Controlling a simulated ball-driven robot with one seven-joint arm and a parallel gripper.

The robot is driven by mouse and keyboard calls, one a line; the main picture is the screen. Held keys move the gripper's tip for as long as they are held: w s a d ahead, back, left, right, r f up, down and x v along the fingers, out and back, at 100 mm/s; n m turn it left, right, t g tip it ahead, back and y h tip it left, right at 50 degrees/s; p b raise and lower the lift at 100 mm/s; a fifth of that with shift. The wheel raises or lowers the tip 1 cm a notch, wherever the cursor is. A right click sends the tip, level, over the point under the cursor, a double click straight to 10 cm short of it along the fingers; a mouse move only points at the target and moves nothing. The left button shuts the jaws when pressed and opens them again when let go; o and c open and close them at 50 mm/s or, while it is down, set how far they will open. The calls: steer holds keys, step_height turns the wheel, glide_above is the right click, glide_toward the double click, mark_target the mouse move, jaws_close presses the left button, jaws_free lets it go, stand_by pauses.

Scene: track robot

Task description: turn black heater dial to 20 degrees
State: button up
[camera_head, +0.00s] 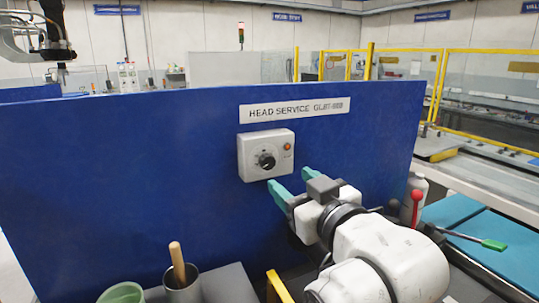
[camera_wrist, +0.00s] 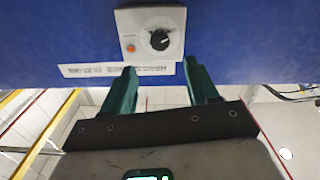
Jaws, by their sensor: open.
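The black heater dial (camera_head: 266,161) is a round knob with a pale pointer mark, on a white control box (camera_head: 247,167) fixed to a blue panel. An orange-red light sits beside the dial on the box. In the wrist view the dial (camera_wrist: 159,40) is upside down on the box (camera_wrist: 142,22), past the fingertips. My gripper (camera_head: 293,184) has teal fingers, apart and empty, just right of and below the box in the head view. The fingers (camera_wrist: 160,70) do not touch the dial. The scale markings are too small to read.
A label strip (camera_head: 295,109) is on the blue panel (camera_head: 150,170) above the box. Below left stand a metal cup (camera_head: 183,288) with a wooden handle and a green bowl (camera_head: 122,293).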

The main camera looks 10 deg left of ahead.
mark_target(269, 163)
steer(key=p+x, duration=0.2)
steer(key=x, duration=0.8)
